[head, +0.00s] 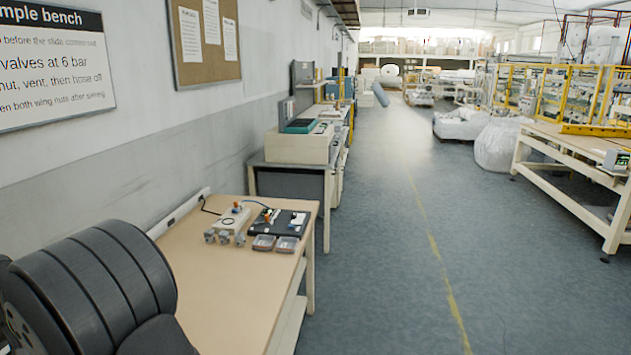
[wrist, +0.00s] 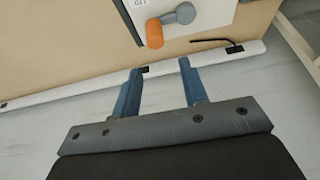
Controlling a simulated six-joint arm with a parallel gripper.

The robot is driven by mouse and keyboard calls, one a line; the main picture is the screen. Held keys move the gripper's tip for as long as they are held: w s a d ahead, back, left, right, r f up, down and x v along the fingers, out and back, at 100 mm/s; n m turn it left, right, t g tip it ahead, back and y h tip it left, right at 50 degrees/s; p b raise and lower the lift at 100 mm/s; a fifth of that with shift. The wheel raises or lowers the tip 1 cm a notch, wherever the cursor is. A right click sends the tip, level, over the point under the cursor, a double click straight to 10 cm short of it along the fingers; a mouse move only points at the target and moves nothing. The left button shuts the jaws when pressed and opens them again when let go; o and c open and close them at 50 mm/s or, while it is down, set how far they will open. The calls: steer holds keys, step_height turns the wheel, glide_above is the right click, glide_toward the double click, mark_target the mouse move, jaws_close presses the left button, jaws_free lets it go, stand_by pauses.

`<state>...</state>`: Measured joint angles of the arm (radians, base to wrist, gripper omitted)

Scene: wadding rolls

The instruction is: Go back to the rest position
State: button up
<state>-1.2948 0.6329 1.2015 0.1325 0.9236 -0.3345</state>
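My gripper (wrist: 164,66) shows in the wrist view with its two blue fingers apart and nothing between them. Its fingertips appear over the white trunking along the bench's wall edge, near a pale box (wrist: 205,18) with an orange knob (wrist: 154,33) and a grey lever. In the head view my arm fills the lower left corner, and the gripper itself is not seen there. The bench (head: 225,285) holds the pale valve unit (head: 230,222) with an orange knob and, right of it, a dark plate (head: 281,221) with small fittings.
The near half of the bench top is bare. The wall with a sign (head: 50,65) and a cork board (head: 205,38) runs along the left. A second bench (head: 300,145) with equipment stands beyond. The aisle floor is open.

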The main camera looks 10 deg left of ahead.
step_height(320, 180, down, 6)
steer(key=shift+r, duration=0.25)
steer(key=shift+s+d+f, duration=0.1)
steer(key=shift+s+d, duration=0.05)
steer(key=shift+d, duration=0.45)
steer(key=shift+a, duration=0.1)
steer(key=shift+a, duration=0.45)
step_height(320, 180, up, 7)
steer(key=shift+r, duration=0.1)
step_height(320, 180, down, 7)
steer(key=shift+f, duration=0.2)
steer(key=shift+s+d+r, duration=0.1)
steer(key=shift+s+d, duration=0.05)
steer(key=shift+d, duration=0.45)
steer(key=shift+s+d+r, duration=0.1)
steer(key=shift+s+d, duration=0.05)
steer(key=shift+d, duration=0.4)
steer(key=shift+s+d, duration=0.2)
steer(key=shift+d, duration=0.2)
